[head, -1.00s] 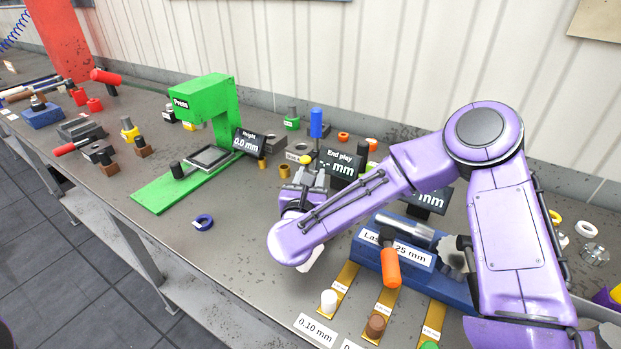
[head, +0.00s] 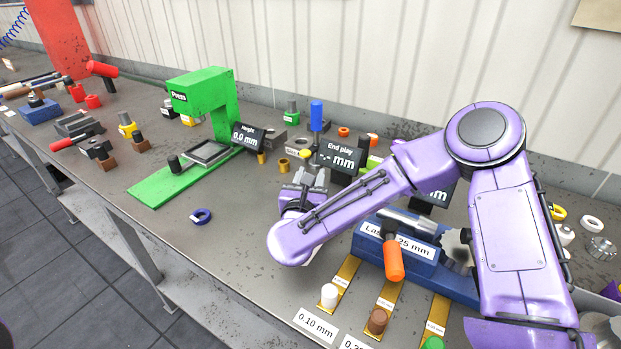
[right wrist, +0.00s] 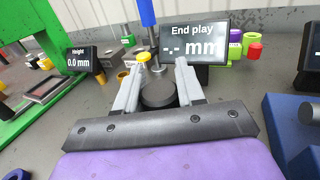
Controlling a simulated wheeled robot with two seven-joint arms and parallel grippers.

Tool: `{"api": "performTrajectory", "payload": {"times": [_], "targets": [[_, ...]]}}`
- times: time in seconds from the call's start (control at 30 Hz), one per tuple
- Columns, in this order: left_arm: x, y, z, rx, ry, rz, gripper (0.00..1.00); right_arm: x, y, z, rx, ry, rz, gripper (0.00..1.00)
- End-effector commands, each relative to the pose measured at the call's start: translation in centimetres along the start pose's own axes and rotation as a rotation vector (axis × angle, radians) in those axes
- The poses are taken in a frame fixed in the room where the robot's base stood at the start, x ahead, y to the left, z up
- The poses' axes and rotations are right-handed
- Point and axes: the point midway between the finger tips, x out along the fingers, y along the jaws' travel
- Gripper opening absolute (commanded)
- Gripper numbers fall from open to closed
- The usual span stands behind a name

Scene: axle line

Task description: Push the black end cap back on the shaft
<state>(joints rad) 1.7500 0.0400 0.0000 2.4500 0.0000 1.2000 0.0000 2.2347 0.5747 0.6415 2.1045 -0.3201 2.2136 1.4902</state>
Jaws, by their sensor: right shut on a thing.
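My right gripper (head: 313,178) reaches over the middle of the bench, in front of the "End play" display (head: 341,158). In the right wrist view its two grey fingers (right wrist: 158,84) are shut on a black round piece (right wrist: 158,95), which looks like the end cap. In the head view the gripper and arm largely hide this piece. A grey metal shaft (head: 408,222) lies on the blue block (head: 440,277) at the right, partly behind my right arm. I cannot tell whether this is the shaft that the cap belongs to. My left gripper is not in view.
A post with a blue handle (head: 316,116) and a yellow knob (right wrist: 142,57) stand just beyond the gripper. The green press (head: 203,98) is to the left. An orange handle (head: 394,260) sticks out from the blue block. A blue ring (head: 201,216) lies on clear bench.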

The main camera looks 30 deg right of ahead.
Motion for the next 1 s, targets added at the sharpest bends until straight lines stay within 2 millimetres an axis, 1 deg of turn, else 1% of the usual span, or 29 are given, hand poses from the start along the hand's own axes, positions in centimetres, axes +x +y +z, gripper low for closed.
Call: {"api": "performTrajectory", "payload": {"times": [0.17,0.2,0.27,0.57,0.67,0.77,0.8,1.0], "targets": [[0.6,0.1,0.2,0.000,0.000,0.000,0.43,0.0,0.0,-0.5,0.000,0.000,0.000,0.08],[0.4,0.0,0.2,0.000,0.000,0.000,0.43,0.0,0.0,-0.4,0.000,0.000,0.000,0.48],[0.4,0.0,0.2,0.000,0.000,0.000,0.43,0.0,0.0,-0.4,0.000,0.000,0.000,0.68],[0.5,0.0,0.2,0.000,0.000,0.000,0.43,0.0,0.0,-0.3,0.001,0.000,0.000,0.68],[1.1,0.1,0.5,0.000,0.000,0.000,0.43,0.0,0.0,0.5,0.004,-0.001,-0.001,0.68],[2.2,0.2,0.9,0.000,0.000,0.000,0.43,0.0,-0.1,2.4,0.009,-0.003,-0.001,0.68],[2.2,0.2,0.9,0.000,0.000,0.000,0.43,-0.8,-0.1,3.5,0.007,-0.004,0.002,0.68],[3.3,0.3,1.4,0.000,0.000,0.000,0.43,-4.6,-1.0,8.2,0.006,-0.005,0.003,0.68]]}}
